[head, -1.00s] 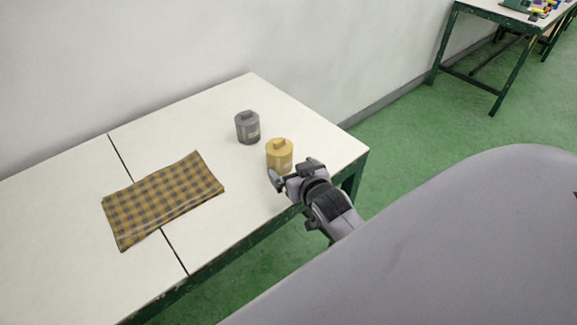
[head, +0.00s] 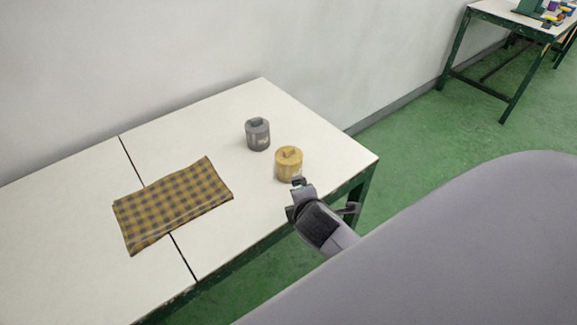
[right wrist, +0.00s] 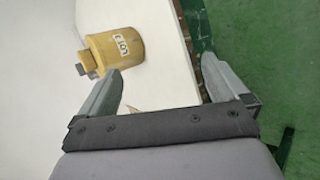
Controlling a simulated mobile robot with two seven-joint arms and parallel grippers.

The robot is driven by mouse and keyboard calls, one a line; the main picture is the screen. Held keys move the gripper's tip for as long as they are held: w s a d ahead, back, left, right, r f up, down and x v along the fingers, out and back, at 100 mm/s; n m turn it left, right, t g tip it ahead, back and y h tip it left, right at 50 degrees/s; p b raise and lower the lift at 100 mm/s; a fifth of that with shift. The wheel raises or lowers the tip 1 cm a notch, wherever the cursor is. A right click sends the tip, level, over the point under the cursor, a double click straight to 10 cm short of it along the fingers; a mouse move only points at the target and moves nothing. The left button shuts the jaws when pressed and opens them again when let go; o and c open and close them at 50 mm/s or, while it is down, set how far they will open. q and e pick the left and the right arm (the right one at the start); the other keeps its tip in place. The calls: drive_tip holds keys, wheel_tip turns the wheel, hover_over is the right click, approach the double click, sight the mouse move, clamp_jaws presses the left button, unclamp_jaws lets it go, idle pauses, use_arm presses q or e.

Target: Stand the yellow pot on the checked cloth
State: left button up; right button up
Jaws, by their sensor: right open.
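The yellow pot (head: 289,165) stands upright near the table's right front edge, with a knob on its lid; it also shows in the right wrist view (right wrist: 121,46), with a printed label. The checked cloth (head: 172,205), brown and dark, lies flat to the left, across the seam between the table tops, with nothing on it. My right gripper (head: 325,194) is open and empty at the table edge, just in front of the pot. In the right wrist view (right wrist: 162,68) the pot is beyond the left finger's tip, not between the fingers. My left gripper is out of view.
A grey pot (head: 258,134) stands close behind and left of the yellow pot. The white table (head: 215,135) is clear between the pots and the cloth. A wall runs along its back. Another table (head: 507,17) with small items stands far right.

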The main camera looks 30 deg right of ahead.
sight(289, 156)
drive_tip(key=w+r+n+h, duration=0.1)
drive_tip(key=w+n, duration=0.1)
drive_tip(key=n, duration=0.2)
drive_tip(key=w+d+r+n+t+h, duration=0.1)
drive_tip(key=w+n, duration=0.2)
drive_tip(key=n, duration=0.1)
drive_tip(key=w+d+r+n+t+h, duration=0.1)
drive_tip(key=w+r+n, duration=0.1)
drive_tip(key=n, duration=0.3)
drive_tip(key=shift+w+d, duration=0.1)
drive_tip(key=shift+w, duration=0.5)
drive_tip(key=shift+w+d+r+n, duration=0.15)
drive_tip(key=shift+w+n, duration=0.2)
drive_tip(key=shift+n, duration=0.25)
drive_tip(key=shift+x, duration=3.5)
drive_tip(key=c, duration=1.7)
clamp_jaws()
